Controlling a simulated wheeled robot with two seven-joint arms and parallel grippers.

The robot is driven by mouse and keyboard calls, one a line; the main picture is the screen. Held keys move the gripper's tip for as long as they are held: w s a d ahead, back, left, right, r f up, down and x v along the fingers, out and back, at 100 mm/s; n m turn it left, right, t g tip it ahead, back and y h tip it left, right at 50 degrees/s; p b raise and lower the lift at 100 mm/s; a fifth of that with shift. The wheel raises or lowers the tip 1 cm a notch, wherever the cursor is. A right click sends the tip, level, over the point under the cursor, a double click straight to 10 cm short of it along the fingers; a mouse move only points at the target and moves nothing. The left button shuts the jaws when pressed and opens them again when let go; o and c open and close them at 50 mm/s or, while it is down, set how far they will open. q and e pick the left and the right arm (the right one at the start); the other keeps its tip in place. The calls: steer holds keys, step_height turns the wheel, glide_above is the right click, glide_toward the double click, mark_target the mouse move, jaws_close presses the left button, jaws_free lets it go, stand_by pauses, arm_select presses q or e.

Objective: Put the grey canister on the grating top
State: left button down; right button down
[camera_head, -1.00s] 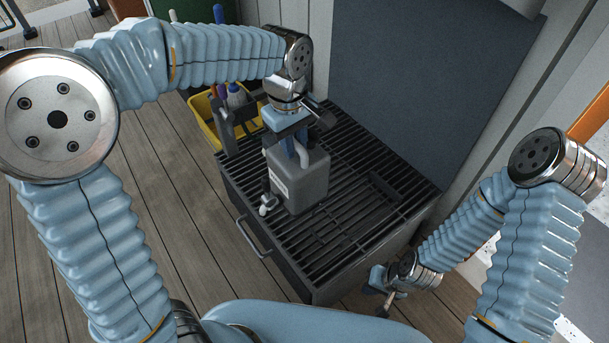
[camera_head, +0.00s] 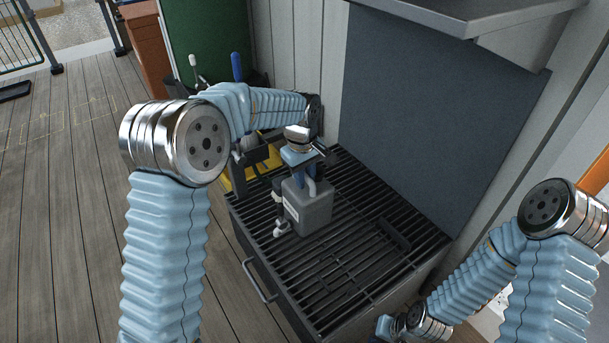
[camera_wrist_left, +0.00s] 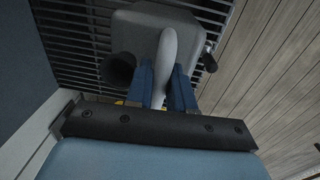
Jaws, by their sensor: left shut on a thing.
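The grey canister (camera_head: 308,209) is upright at the left part of the black grating top (camera_head: 372,262). Whether its base touches the bars I cannot tell. My left gripper (camera_head: 308,178) points down from above and is shut on the canister's light handle. In the left wrist view the blue fingers (camera_wrist_left: 165,84) close on both sides of the handle, with the canister (camera_wrist_left: 150,24) beyond and the grating bars (camera_wrist_left: 75,40) behind it. My right gripper (camera_head: 385,328) is low at the bottom edge, in front of the grating; its fingers are cut off.
A yellow bin (camera_head: 262,166) with a dark caddy stands behind the grating's left side. A small tap-like fitting (camera_head: 281,228) is beside the canister. A grey panel (camera_head: 425,125) rises behind. The grating's right and front parts are mostly clear.

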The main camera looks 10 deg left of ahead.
arm_select(q)
steer(key=shift+w+a+f, duration=0.1)
steer(key=shift+w+f, duration=0.75)
steer(key=shift+f, duration=1.6)
steer(key=c, duration=1)
jaws_free()
steer(key=r, duration=1.2)
steer(key=shift+s+a+p, duration=0.3)
steer(key=shift+s+p, duration=0.1)
